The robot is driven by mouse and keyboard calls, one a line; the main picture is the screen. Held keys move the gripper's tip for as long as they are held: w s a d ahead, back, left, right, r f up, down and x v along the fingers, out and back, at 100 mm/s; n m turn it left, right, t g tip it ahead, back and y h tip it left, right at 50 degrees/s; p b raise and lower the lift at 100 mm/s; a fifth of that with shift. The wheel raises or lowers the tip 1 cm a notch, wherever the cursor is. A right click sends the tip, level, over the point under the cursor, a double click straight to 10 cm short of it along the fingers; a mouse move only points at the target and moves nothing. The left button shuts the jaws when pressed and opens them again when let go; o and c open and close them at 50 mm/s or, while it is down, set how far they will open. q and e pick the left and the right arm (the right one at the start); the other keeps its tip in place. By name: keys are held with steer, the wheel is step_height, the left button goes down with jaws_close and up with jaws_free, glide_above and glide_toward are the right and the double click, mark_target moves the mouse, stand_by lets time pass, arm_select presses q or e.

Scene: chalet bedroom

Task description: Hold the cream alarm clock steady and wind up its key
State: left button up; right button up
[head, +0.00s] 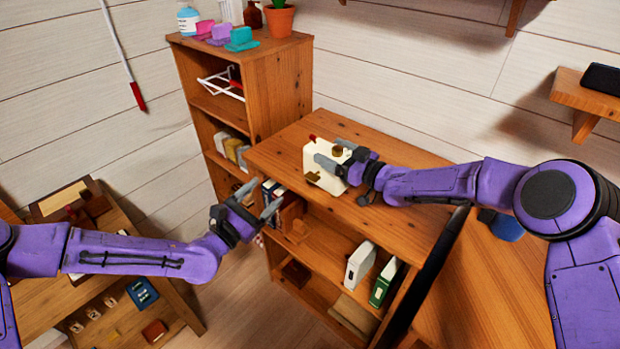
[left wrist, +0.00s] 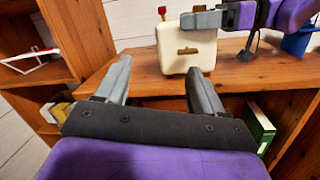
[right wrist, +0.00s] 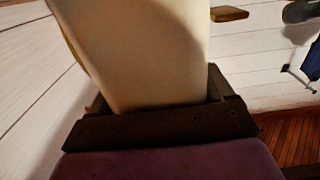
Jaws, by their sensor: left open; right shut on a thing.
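The cream alarm clock (head: 323,167) stands upright on top of the low wooden bookcase. My right gripper (head: 338,163) is shut on the clock from the right, and the clock's cream body (right wrist: 140,50) fills the space between its fingers in the right wrist view. A brass-coloured key (left wrist: 187,50) shows on the clock's face toward the left wrist camera; it also shows in the head view (head: 313,177). A red knob (left wrist: 162,13) is on top. My left gripper (head: 257,199) is open and empty, in front of the bookcase and apart from the clock.
The low bookcase top (head: 285,150) is otherwise clear around the clock. A taller shelf (head: 278,75) stands behind to the left with a potted plant (head: 279,18) on it. A wall shelf (head: 580,92) is at the right.

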mark_target(310, 179)
arm_select(q)
steer(key=w+d+f+n+g, duration=0.1)
steer(key=w+d+n+g, duration=0.1)
steer(key=w+d, duration=0.6)
steer(key=shift+d+f+h, duration=0.25)
steer(key=shift+d+h, duration=0.15)
steer(key=shift+d, duration=0.8)
steer(key=c, duration=1.1)
